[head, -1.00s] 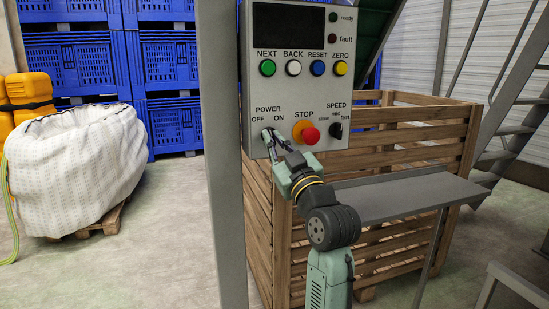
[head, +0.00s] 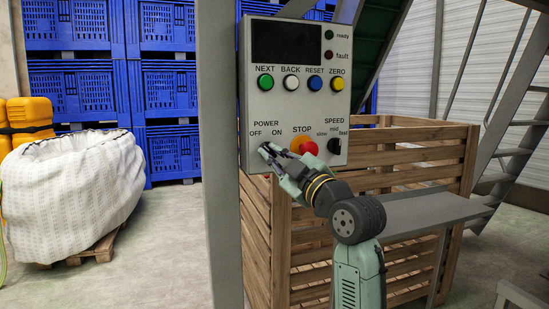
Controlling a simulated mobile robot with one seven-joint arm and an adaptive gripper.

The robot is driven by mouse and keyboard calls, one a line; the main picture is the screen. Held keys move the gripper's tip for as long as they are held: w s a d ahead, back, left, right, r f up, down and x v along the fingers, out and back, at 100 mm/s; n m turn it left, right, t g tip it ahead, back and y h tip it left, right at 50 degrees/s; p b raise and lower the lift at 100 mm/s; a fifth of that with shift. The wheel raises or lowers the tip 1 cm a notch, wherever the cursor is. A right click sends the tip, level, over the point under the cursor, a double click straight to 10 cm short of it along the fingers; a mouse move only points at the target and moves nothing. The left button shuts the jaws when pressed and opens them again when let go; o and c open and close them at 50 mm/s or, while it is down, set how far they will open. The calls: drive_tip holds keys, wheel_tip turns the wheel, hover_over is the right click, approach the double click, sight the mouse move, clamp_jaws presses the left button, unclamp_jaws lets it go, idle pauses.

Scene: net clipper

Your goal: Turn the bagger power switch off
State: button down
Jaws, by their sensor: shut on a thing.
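The grey control panel (head: 258,100) hangs on a grey post in the head view. Its power switch sits under the POWER label, between and below OFF and ON. The switch itself is hidden behind my fingertips, so its setting cannot be read. My gripper (head: 266,149) is at that spot, its fingers reaching up and left to the panel face. It is shut on the power switch. The red STOP button (head: 309,148) is just right of the fingers and partly covered by my gripper.
The black speed knob (head: 334,146) is right of STOP. Green, white, blue and yellow buttons line the panel above. A wooden crate (head: 425,157) and a grey shelf (head: 425,214) stand behind and right. A white bulk bag (head: 72,195) is at left; floor between is clear.

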drive_tip(key=shift+r, duration=0.2)
drive_tip(key=c, duration=1.7)
unclamp_jaws()
drive_tip(key=shift+a+f, duration=0.1)
drive_tip(key=shift+f, duration=0.05)
drive_tip(key=v, duration=1.2)
